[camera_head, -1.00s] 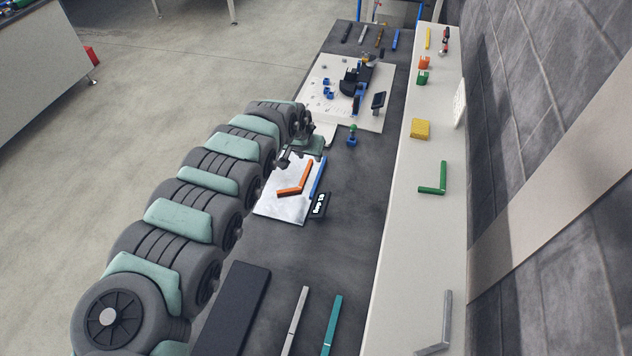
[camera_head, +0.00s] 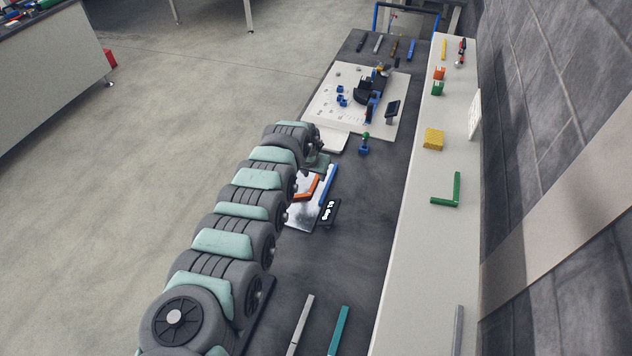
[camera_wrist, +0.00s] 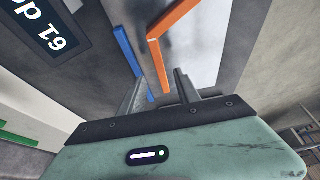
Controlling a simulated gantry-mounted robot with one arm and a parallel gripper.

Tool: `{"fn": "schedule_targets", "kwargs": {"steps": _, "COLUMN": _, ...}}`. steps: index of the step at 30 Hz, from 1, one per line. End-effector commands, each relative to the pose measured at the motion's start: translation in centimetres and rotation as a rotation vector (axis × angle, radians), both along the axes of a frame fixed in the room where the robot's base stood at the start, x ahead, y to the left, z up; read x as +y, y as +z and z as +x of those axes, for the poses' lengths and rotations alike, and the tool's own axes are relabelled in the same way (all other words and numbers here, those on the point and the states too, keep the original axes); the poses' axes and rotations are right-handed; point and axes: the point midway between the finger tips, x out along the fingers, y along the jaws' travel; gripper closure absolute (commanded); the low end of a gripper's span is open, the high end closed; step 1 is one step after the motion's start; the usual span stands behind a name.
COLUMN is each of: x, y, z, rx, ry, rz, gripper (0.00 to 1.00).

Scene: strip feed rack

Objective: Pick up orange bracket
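The orange bracket (camera_head: 313,188) is L-shaped and lies on a shiny silver plate (camera_head: 301,217), partly hidden behind my arm in the head view. In the wrist view the orange bracket (camera_wrist: 170,22) shows its corner above my gripper. One leg runs down toward the space between the fingers. My gripper (camera_wrist: 158,80) is open, with its two dark fingers apart and nothing visibly clamped. I cannot tell whether a finger touches the bracket. My fingers cannot be made out clearly in the head view.
A blue bar (camera_head: 328,190) lies along the plate's right edge, beside a black label block (camera_head: 329,213). A blue part with a green top (camera_head: 364,145) stands behind. A pale shelf (camera_head: 412,250) on the right carries a green bracket (camera_head: 456,189) and a yellow block (camera_head: 433,139).

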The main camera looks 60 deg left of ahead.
Motion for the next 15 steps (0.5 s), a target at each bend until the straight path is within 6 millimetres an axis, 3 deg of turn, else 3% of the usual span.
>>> {"fn": "schedule_targets", "kwargs": {"steps": 6, "x": 0.6, "y": -2.8, "z": 0.6, "rx": 0.002, "ry": -0.001, "rz": 0.0, "gripper": 0.61}}
{"fn": "schedule_targets", "kwargs": {"steps": 15, "x": 1.0, "y": -3.5, "z": 0.8, "rx": 0.001, "ry": 0.0, "rz": -0.001, "gripper": 0.61}}
